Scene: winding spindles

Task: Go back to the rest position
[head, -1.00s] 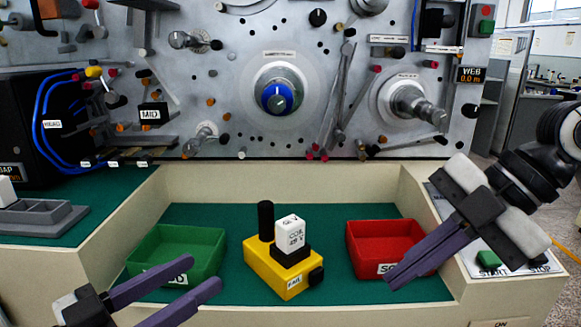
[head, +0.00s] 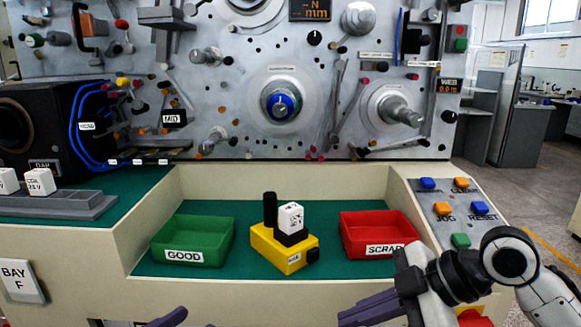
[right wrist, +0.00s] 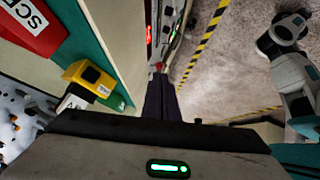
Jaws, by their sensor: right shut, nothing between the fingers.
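My right gripper (head: 350,316) is low at the front right of the head view, below the red SCRAP tray (head: 382,234). Its purple fingers are shut with nothing between them. They also show together in the right wrist view (right wrist: 161,98), pointing along the bench front. Of my left gripper (head: 170,318) only a purple fingertip shows at the bottom edge, so its opening is hidden. The yellow gauge block (head: 283,254) with a white labelled piece (head: 291,218) on top stands between the green GOOD tray (head: 193,241) and the red tray.
The bench's front wall (head: 240,292) lies between my grippers and the green recess. A button panel (head: 454,203) is at the right, partly behind my right arm. White pieces (head: 40,181) stand in a grey rack at the left. Open floor (head: 535,190) shows at the far right.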

